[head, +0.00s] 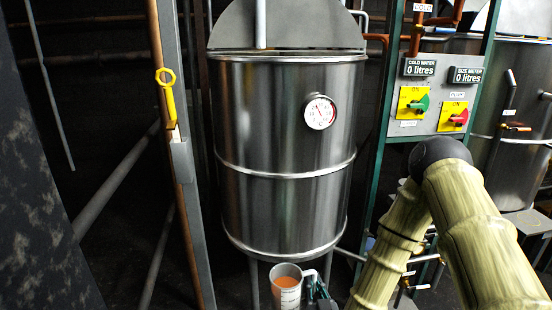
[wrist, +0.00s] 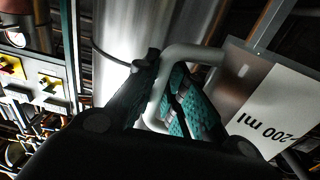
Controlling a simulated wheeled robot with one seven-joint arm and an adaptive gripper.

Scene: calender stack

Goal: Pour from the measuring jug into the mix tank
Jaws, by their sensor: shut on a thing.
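The measuring jug (head: 287,290) is at the bottom of the head view, with orange liquid inside. It looks upright, low in front of the tank's underside and well below its rim. My gripper (head: 317,288) is at its right side, shut on the handle. The wrist view shows the pale handle (wrist: 160,85) between the teal finger pads of my gripper (wrist: 180,100), and the jug's side with a "200 ml" label (wrist: 275,112). A large steel tank (head: 270,120) with a round dial stands in the middle; no name shows on it. Its half lid is raised at the back.
A control panel (head: 434,95) with yellow switches and two "0 litres" displays is on a green frame right of the tank. Another steel tank (head: 525,100) stands far right. A post (head: 185,170) with a yellow wrench-like handle (head: 167,95) stands left of the tank.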

